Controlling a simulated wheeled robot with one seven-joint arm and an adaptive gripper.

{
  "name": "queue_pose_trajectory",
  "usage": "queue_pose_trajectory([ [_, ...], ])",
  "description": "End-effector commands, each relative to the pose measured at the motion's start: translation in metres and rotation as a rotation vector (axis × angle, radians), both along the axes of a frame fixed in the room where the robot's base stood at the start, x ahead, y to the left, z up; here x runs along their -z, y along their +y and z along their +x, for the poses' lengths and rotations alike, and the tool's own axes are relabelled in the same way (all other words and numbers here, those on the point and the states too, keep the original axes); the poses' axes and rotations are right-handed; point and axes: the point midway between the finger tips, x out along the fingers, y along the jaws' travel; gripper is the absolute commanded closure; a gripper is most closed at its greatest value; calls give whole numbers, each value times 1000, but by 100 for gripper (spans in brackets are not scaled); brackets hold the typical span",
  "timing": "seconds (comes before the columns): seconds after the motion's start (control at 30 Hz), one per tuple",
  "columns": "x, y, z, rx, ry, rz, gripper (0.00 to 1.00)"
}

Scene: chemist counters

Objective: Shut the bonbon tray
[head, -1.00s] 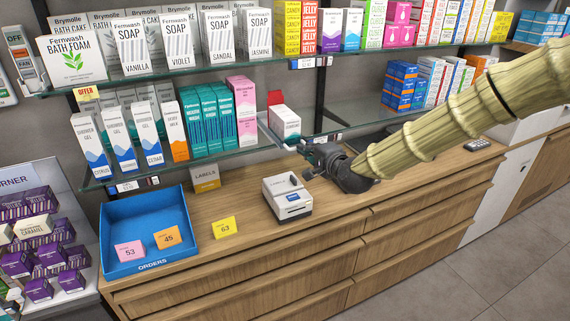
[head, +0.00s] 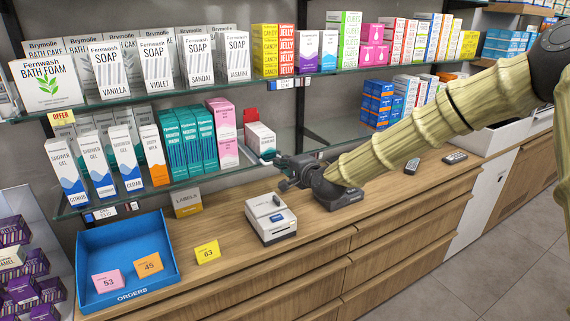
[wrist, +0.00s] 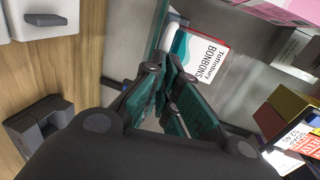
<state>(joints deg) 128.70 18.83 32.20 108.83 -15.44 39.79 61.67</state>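The bonbon tray (head: 260,139) is a small white box with teal at its front edge, on the lower glass shelf. A red flap (head: 250,116) stands up at its back left. In the wrist view its white face (wrist: 203,62) reads "Tattersbury BONBONS", with red edges, just beyond the fingertips. My gripper (head: 284,174) is in front of the shelf, a little below and right of the tray. In the wrist view its teal-padded fingers (wrist: 168,80) are close together with nothing seen between them. Whether they touch the tray cannot be told.
A white label printer (head: 270,219) stands on the wooden counter, left of and below my gripper. A dark device (head: 338,197) sits under my arm. Pink cartons (head: 222,132) stand left of the tray. The upper glass shelf (head: 200,92) hangs above. A blue orders tray (head: 126,238) is at left.

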Motion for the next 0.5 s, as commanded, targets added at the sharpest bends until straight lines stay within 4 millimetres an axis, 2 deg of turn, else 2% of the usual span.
queue_pose_trajectory([
  [0.27,-9,-10,-25,-14,2,3,100],
  [0.5,-15,-38,-62,-7,1,2,100],
])
